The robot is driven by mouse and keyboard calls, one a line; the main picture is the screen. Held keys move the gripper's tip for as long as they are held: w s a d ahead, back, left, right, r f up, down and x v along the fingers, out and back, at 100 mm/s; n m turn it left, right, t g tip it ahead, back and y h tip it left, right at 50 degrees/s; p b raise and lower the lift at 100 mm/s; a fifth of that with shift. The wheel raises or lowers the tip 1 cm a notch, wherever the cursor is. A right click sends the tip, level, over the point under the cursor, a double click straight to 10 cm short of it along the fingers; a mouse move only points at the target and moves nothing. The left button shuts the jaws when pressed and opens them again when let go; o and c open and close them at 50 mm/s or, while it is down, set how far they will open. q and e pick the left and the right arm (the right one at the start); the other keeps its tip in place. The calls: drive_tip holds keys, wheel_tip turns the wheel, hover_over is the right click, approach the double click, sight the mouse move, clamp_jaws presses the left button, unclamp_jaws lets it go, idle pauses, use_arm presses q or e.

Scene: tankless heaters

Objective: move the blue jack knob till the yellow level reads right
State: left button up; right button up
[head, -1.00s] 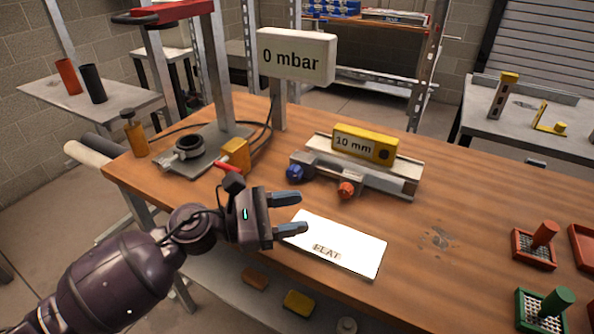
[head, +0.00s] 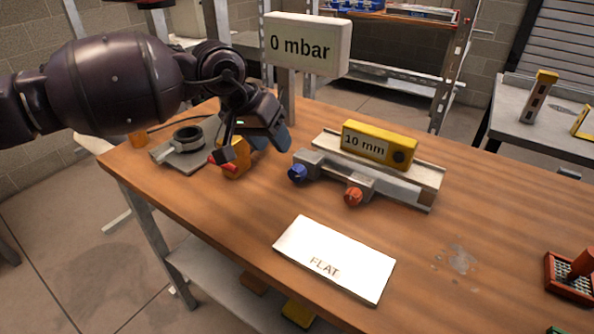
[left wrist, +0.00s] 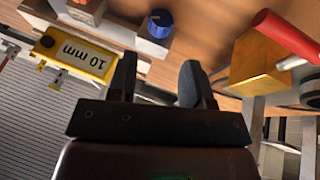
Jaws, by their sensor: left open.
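The blue jack knob (head: 297,173) sits at the left front end of the grey rail stand; it also shows in the left wrist view (left wrist: 160,23). The yellow level (head: 378,143) lies on the rail and reads 10 mm; it shows upside down in the left wrist view (left wrist: 72,54). A card marked FLAT (head: 335,258) lies on the table in front. My left gripper (head: 272,140) is open and empty, pointing down behind and left of the blue knob, apart from it. My right gripper is not in view.
An orange knob (head: 353,196) sits right of the blue one. A yellow block with a red handle (head: 236,158) stands close beside my left gripper. A 0 mbar sign (head: 308,44) stands behind. The table's front middle is clear around the card.

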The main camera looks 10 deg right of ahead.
sight(295, 172)
use_arm(q)
drive_tip(key=b+x, duration=0.1)
drive_tip(key=x, duration=0.9)
drive_tip(key=shift+w+f+b, duration=0.15)
drive_tip(key=shift+f+b, duration=0.15)
drive_tip(key=shift+b, duration=0.1)
drive_tip(key=c, duration=0.6)
drive_tip(key=shift+d+r+t+y+p, duration=0.1)
drive_tip(key=shift+r+t+y+p, duration=0.2)
drive_tip(key=shift+t+p, duration=0.1)
drive_tip(key=shift+d+r+m+t+y+p, duration=0.1)
drive_tip(key=shift+r+m+t+y+p, duration=0.05)
drive_tip(key=shift+m+t+y+p, duration=0.4)
drive_tip(key=shift+t+y+p, duration=0.3)
drive_tip(key=shift+t+y, duration=0.05)
drive_tip(key=shift+y, duration=0.1)
drive_tip(key=shift+s+t+y+p, duration=0.25)
drive_tip(key=shift+t+y+p, duration=0.1)
drive_tip(key=shift+t+y, duration=0.15)
drive_tip(key=shift+f, duration=0.45)
